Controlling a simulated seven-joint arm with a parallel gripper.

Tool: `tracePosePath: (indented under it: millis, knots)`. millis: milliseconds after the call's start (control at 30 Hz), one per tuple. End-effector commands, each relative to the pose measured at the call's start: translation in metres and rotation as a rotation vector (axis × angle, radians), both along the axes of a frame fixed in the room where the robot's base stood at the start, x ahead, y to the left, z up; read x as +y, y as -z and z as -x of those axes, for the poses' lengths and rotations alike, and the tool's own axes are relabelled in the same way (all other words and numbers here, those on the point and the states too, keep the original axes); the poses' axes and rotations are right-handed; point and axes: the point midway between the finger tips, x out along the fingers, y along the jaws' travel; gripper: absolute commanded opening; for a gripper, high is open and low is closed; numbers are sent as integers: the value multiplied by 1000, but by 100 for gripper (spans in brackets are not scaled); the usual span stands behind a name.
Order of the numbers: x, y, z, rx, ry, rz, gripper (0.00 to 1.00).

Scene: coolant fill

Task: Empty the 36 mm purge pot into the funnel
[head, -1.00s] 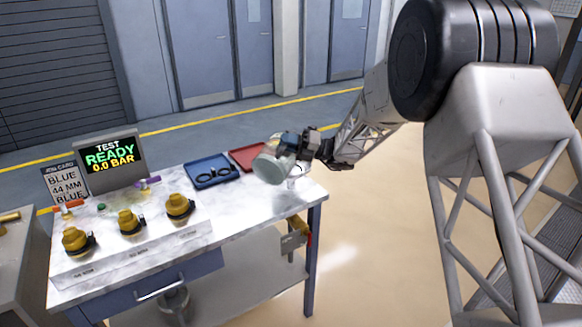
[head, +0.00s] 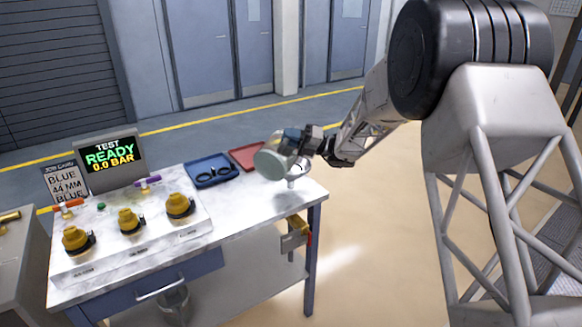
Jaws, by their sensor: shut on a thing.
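My gripper (head: 304,142) is shut on a pale grey-green round pot (head: 270,161) above the right end of the bench. The pot is tipped well over on its side, with a round end facing the camera. I cannot tell whether anything runs out of it. A small whitish piece (head: 291,183), perhaps the funnel, shows just below and behind the pot. The pot and gripper hide most of it, so I cannot tell whether they touch.
The marble-topped bench (head: 245,218) carries several yellow-capped fittings (head: 130,220), a blue tray (head: 212,183) with black rings and a red tray (head: 244,157). A screen (head: 110,155) reads TEST READY 0.0 BAR. A job card (head: 66,184) reads BLUE 44 MM BLUE.

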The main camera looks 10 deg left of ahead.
Motion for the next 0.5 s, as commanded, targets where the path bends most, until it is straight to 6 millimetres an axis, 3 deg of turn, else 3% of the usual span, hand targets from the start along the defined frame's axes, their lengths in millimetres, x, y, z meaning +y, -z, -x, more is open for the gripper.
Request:
tracePosePath:
  millis: [500]
  knots:
    - [-2, -5, -7, 45, 0, -15, 0]
